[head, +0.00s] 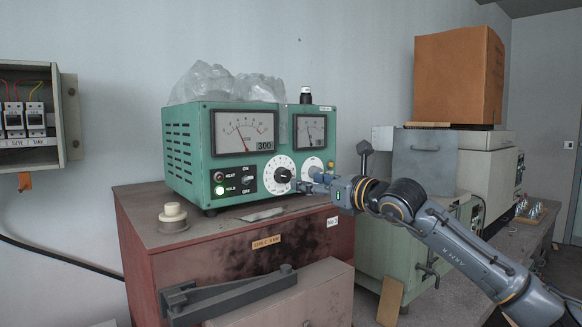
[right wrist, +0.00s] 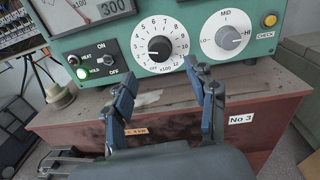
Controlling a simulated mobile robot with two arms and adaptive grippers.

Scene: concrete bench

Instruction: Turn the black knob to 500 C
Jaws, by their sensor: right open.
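The black knob (head: 283,175) sits in the middle of a white numbered dial on the front of a green control box (head: 186,150). My right gripper (head: 308,185) is just right of the knob in the head view. In the right wrist view its open fingers (right wrist: 160,72) are spread below the knob, apart from it and empty.
A grey-and-white MID knob (right wrist: 228,37) and a yellow CHECK button (right wrist: 270,19) sit right of the dial. A HEAT/HOLD switch (right wrist: 116,62) is at left. The box stands on a red cabinet (head: 190,235); a dark clamp-like bar (head: 225,295) lies in front.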

